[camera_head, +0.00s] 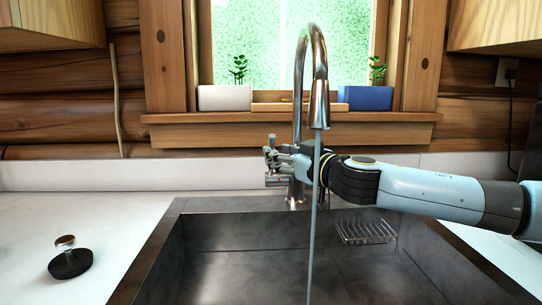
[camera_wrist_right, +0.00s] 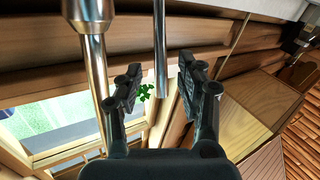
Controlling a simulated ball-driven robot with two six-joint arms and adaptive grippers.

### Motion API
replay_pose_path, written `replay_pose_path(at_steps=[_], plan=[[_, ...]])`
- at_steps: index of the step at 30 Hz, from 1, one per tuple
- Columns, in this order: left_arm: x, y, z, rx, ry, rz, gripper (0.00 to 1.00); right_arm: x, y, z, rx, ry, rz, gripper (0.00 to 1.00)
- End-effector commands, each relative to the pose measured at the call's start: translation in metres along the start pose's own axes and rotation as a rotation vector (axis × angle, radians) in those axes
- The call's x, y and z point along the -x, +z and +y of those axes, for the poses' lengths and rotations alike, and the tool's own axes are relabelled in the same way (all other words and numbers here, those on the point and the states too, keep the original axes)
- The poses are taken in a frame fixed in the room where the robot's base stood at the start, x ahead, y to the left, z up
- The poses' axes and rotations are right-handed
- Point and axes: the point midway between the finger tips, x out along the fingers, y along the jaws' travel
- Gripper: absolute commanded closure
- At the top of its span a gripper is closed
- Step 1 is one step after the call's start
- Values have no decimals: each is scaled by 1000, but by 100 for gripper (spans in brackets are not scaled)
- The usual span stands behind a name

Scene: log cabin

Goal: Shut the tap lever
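The tap (camera_head: 299,75) is a tall chrome gooseneck behind the sink, and a stream of water (camera_head: 313,215) runs from its spout. My right gripper (camera_head: 272,163) reaches in from the right, behind the stream, beside the lower part of the tap. In the right wrist view my right gripper (camera_wrist_right: 158,82) is open. The tap lever (camera_wrist_right: 161,50), a thin chrome rod, shows between its two fingers with a gap on each side. The tap's column (camera_wrist_right: 95,70) stands left of the fingers there. In the head view the gripper largely hides the lever. My left gripper is not in view.
The dark sink (camera_head: 240,265) holds a wire rack (camera_head: 366,231) on its back right side. A black stopper-like piece with a metal knob (camera_head: 70,261) lies on the left counter (camera_head: 35,225). A white planter (camera_head: 224,98) and a blue planter (camera_head: 370,98) stand on the window sill.

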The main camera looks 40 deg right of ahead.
Motion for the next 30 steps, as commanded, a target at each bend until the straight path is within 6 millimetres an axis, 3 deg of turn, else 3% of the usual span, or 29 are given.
replay_pose_path(at_steps=[7,19,28,30], plan=[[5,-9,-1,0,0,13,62,-30,-3,0,-4,0,3,62],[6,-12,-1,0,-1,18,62,-37,-2,-1,1,-3,3,62],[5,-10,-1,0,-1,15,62,-37,-2,-1,1,-3,3,100],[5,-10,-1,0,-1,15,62,-37,-2,-1,1,-3,3,100]])
